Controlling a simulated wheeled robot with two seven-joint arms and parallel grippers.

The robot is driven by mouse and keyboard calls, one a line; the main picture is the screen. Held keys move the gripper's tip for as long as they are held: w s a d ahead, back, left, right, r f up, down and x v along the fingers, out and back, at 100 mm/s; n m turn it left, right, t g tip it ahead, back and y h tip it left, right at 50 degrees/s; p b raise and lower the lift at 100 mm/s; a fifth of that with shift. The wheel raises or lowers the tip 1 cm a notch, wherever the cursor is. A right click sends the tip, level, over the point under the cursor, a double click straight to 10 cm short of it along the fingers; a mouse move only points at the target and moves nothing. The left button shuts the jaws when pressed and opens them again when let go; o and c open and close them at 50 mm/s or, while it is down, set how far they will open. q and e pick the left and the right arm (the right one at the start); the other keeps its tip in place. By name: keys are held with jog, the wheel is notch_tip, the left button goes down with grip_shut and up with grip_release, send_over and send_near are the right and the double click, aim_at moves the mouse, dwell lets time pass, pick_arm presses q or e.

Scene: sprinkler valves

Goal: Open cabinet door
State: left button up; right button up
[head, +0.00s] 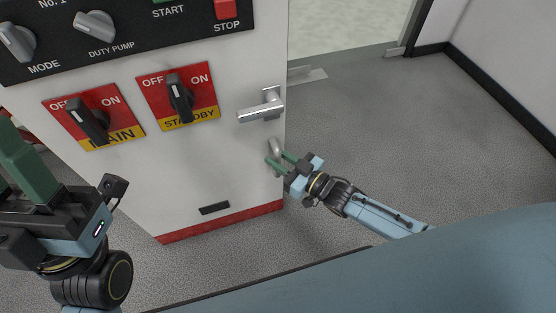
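The white cabinet (180,160) stands in front of me, its front panel facing me. A silver lever handle (262,107) sits near the right edge of its front. Below it, a curved grey pull (275,146) is at the same edge. My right gripper (277,157) has its green fingers apart, one on each side of the grey pull's lower part. I cannot tell whether they touch it. The door looks closed.
Red MAIN (118,103) and STANDBY (208,82) switch plates with black knobs are on the front. Above are a black control panel (120,60) and a red STOP button (225,9). Grey floor (390,120) is clear to the right, up to a wall.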

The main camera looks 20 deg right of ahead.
jog(key=shift+w+a, duration=0.1)
jog(key=shift+w, duration=0.05)
grip_shut()
